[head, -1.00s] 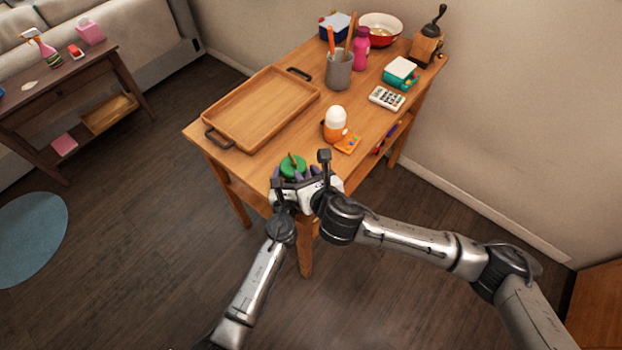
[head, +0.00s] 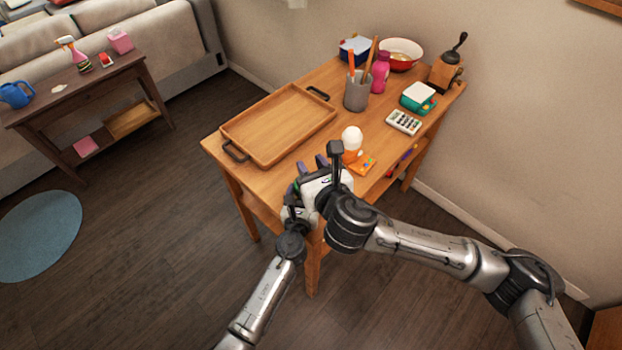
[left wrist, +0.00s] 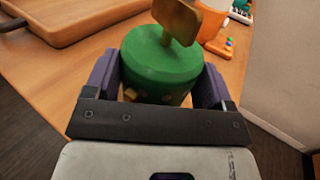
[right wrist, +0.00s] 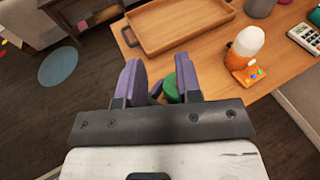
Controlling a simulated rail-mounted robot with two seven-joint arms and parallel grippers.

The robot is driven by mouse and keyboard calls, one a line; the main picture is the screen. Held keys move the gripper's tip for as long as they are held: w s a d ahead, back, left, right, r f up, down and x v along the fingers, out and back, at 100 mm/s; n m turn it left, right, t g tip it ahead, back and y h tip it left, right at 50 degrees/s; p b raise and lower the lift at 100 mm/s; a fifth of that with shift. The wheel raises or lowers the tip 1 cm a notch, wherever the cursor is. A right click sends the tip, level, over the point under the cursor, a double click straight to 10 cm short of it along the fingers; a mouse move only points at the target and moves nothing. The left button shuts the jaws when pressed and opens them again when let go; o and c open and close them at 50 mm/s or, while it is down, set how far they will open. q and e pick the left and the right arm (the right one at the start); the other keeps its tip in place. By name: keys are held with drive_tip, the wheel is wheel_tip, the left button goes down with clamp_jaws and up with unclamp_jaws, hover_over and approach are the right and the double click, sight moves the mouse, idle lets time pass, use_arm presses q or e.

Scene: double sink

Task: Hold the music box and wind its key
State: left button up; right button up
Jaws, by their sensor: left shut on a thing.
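The music box is a green drum (left wrist: 160,65) with a flat wooden key (left wrist: 178,18) standing on its top in the left wrist view. My left gripper (left wrist: 157,85) is shut on the drum, one purple finger on each side. A small green part of the drum (right wrist: 170,88) shows between the fingers of my right gripper (right wrist: 160,80), which are apart. The key cannot be made out in the right wrist view. In the head view my right gripper (head: 312,168) is over the table's near corner and hides the music box.
On the wooden table (head: 285,165) stand an empty tray (head: 280,122), an orange-and-white egg-shaped thing (head: 352,140), a calculator (head: 404,122), a grey cup with utensils (head: 357,92), a pink bottle (head: 380,72) and a grinder (head: 446,72). A strip of bare tabletop lies beside the tray.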

drive_tip(key=w+a+r+n+t+y, duration=0.1)
drive_tip(key=w+a+r+n+t, duration=0.15)
drive_tip(key=r, duration=0.45)
drive_tip(key=w+a+r+n+t+y, duration=0.1)
drive_tip(key=w+a+r, duration=0.1)
drive_tip(key=a+r, duration=0.35)
drive_tip(key=w+a+r+n+t+y, duration=0.1)
drive_tip(key=w+a+r+t, duration=0.15)
drive_tip(key=r, duration=0.65)
drive_tip(key=a+r+n+g+y, duration=0.3)
drive_tip(key=a+n+g+y, duration=0.5)
drive_tip(key=n, duration=0.7)
drive_tip(key=w+d+f+n+g+h, duration=0.1)
drive_tip(key=w+f+n+g+h, duration=0.1)
drive_tip(key=f+n+g, duration=0.45)
drive_tip(key=w+d+f+n+g+h, duration=0.1)
drive_tip(key=w+f+n+h, duration=0.2)
drive_tip(key=f, duration=0.6)
drive_tip(key=s+d+f+n+g+h, duration=0.2)
drive_tip(key=d+f+n+h, duration=0.1)
drive_tip(key=d+f+h, duration=0.4)
drive_tip(key=s+d+f+n+g+h, duration=0.3)
drive_tip(key=d+f+h, duration=0.15)
drive_tip(key=d, duration=0.35)
drive_tip(key=f, duration=1)
drive_tip(key=shift+w+d+f, duration=0.15)
drive_tip(key=shift+w+f, duration=0.15)
drive_tip(key=shift+f, duration=0.05)
